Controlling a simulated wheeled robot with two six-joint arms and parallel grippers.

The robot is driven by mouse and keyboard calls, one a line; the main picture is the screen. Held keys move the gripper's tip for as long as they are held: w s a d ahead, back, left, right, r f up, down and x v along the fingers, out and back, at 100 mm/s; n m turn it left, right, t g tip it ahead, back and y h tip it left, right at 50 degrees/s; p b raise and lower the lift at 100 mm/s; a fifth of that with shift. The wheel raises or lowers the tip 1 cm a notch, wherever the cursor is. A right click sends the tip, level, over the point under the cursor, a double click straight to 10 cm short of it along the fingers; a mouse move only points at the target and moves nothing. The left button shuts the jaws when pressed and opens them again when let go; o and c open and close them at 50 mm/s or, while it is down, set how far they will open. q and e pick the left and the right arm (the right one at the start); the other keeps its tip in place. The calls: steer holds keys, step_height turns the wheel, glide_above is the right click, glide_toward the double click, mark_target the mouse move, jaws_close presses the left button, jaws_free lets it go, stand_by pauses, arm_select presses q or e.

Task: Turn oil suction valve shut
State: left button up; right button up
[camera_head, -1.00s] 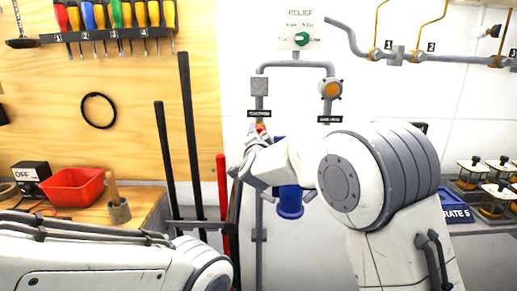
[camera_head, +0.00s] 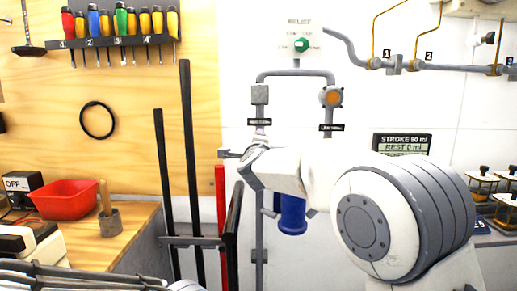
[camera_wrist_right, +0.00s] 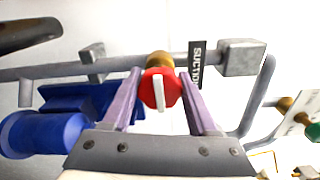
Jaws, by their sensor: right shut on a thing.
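The suction valve has a red round knob with a white bar across it (camera_wrist_right: 149,98), on a brass stem in a grey pipe, in the right wrist view. A black label beside it reads "SUCTI", the rest cut off. My right gripper (camera_wrist_right: 160,76) has its purple fingers on both sides of the knob, shut on it. The white bar lies roughly along the fingers, across the pipe. In the head view my right gripper (camera_head: 260,133) is at the left pipe under its black label (camera_head: 259,122) and hides the knob.
A blue cylinder (camera_head: 291,213) hangs below my right wrist. A green relief knob (camera_head: 301,45) is above, and an orange-centred fitting (camera_head: 331,97) is on the right pipe. A display (camera_head: 402,144) reads "STROKE 90 ml, REST 0 ml". Dark bars (camera_head: 193,150) stand to the left.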

steer(key=shift+f, duration=0.1)
stand_by(0.3)
steer(key=o, duration=1.4)
steer(key=s+b, duration=0.1)
steer(key=s, duration=0.9)
steer(key=shift+s, duration=0.25)
